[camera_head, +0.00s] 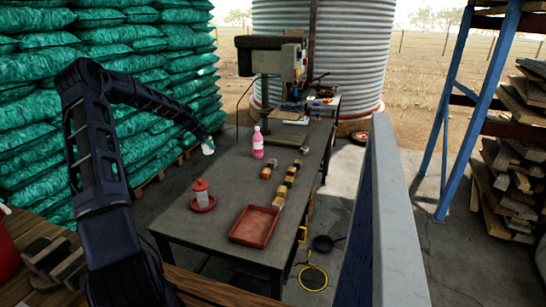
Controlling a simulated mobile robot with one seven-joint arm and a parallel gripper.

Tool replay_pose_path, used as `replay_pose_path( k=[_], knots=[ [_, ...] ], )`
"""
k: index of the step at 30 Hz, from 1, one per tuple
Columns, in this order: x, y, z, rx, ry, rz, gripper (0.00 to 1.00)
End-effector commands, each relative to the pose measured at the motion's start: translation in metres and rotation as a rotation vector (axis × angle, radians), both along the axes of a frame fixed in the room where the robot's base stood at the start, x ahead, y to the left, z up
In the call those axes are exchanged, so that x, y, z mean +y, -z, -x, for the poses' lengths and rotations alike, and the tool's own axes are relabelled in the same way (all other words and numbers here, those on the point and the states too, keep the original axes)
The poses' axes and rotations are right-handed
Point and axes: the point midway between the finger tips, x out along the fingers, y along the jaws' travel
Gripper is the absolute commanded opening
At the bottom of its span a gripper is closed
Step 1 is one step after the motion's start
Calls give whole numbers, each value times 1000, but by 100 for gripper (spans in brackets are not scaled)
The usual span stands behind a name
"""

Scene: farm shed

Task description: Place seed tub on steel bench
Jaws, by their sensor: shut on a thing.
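My gripper (205,141) is at the end of my dark arm, which reaches out from the lower left. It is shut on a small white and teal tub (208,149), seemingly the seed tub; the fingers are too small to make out. The tub shows just left of the far part of the steel bench (230,178), in front of the teal sacks. It does not look set on the bench top. Its exact height and distance from the bench edge cannot be told.
On the bench stand a pink bottle (257,143), several small blocks (281,191), a red-white feeder (202,196), a red tray (254,225) and a drill press (270,65). Bare top lies between feeder and bottle. Teal sacks (150,60) rise left; a grey panel (388,230) stands right.

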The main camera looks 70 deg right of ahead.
Motion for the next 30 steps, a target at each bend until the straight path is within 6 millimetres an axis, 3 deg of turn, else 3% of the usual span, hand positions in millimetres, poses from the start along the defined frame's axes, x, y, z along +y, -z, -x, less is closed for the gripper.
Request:
replay_pose_path(
  k=[8,22,30],
  knots=[
    [0,39,0,1,0,-1,30],
    [0,140,0,2,0,-1,30],
    [0,169,0,-1,0,1,30]
  ],
)
